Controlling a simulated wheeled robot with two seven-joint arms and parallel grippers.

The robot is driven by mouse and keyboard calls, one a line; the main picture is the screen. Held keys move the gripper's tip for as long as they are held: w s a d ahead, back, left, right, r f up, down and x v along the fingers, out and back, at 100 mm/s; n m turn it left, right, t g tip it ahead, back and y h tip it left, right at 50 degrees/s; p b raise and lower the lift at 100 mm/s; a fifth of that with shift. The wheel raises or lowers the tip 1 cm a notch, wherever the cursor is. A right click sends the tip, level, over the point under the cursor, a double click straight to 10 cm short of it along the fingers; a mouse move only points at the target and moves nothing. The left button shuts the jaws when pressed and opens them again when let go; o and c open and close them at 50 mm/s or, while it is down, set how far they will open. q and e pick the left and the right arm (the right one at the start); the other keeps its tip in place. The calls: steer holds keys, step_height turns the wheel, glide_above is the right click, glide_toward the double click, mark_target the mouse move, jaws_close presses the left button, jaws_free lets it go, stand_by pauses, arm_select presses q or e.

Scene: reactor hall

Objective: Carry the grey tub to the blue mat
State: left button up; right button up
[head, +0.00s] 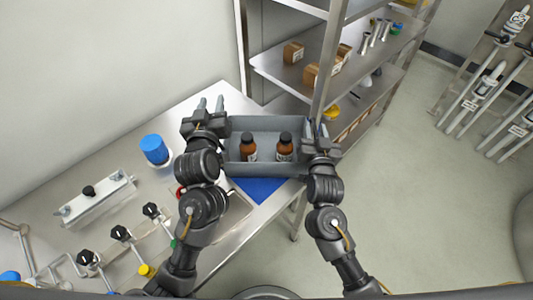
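The grey tub (267,168) is in the middle of the head view, upright, at the table's far right end. Two brown bottles with dark caps (249,150) (285,150) stand in it. The blue mat (262,190) shows just in front of the tub's near wall; the tub hides any part further back, and I cannot tell whether it rests on the mat. My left gripper (211,104) is beside the tub's left wall, fingers apart with nothing between them. My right gripper (319,130) is by the tub's right wall, its fingers seemingly apart; contact is unclear.
A blue-capped jar (155,150) stands left of my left arm. A white bar fixture (95,198) and valves with black knobs (120,233) occupy the table's left. A metal shelf rack (290,75) with boxes stands close behind the tub. The floor (410,190) at right is clear.

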steer(key=s, duration=1.2)
arm_select(q)
steer(key=o, duration=1.1)
steer(key=shift+s+r, duration=0.1)
steer(key=shift+s, duration=0.05)
arm_select(e)
steer(key=shift+r, duration=0.15)
arm_select(q)
steer(key=shift+s+p, duration=0.75)
steer(key=shift+s, duration=0.25)
steer(key=shift+s+p, duration=1.1)
steer(key=shift+s, duration=1.35)
arm_select(e)
steer(key=shift+r, duration=1.75)
arm_select(q)
steer(key=shift+w, duration=0.1)
arm_select(e)
steer(key=shift+o, duration=0.4)
steer(key=o, duration=1)
